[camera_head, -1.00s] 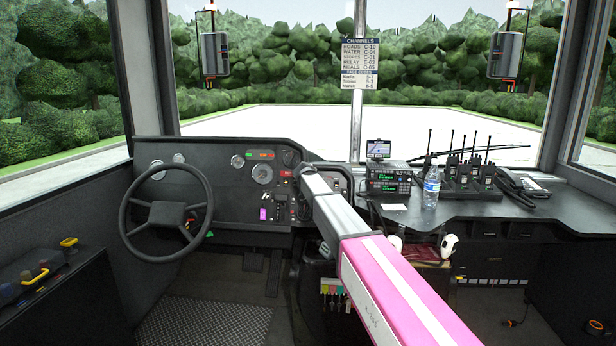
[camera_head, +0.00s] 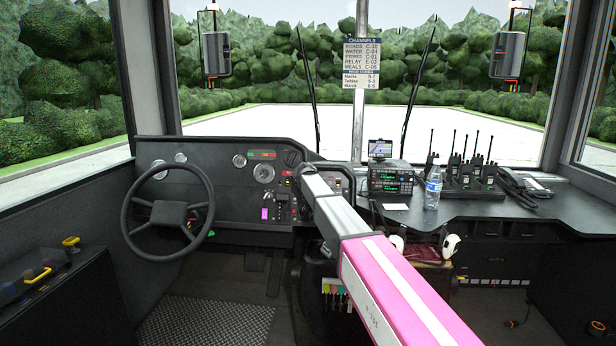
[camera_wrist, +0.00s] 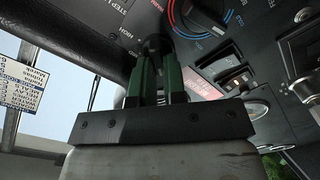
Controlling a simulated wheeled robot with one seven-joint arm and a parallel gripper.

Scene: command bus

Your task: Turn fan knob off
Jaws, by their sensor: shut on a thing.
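In the wrist view my gripper (camera_wrist: 158,58), with green fingers, is shut on a dark knob (camera_wrist: 156,41) on the black dashboard panel. The fingers hide much of the knob, and its pointer cannot be seen. White lettering beside it includes "HIGH". I cannot read a label that names it as the fan knob. To its right is a larger black knob (camera_wrist: 203,14) with a red and blue ring, apart from my fingers. In the head view my pink and grey arm reaches to the dashboard (camera_head: 225,185) and hides the gripped knob.
Rocker switches (camera_wrist: 237,80), one lit, sit right of my fingers. The steering wheel (camera_head: 167,212) stands left of my arm. A radio (camera_head: 390,181), a water bottle (camera_head: 432,188) and several handheld radios (camera_head: 470,178) stand on the right counter.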

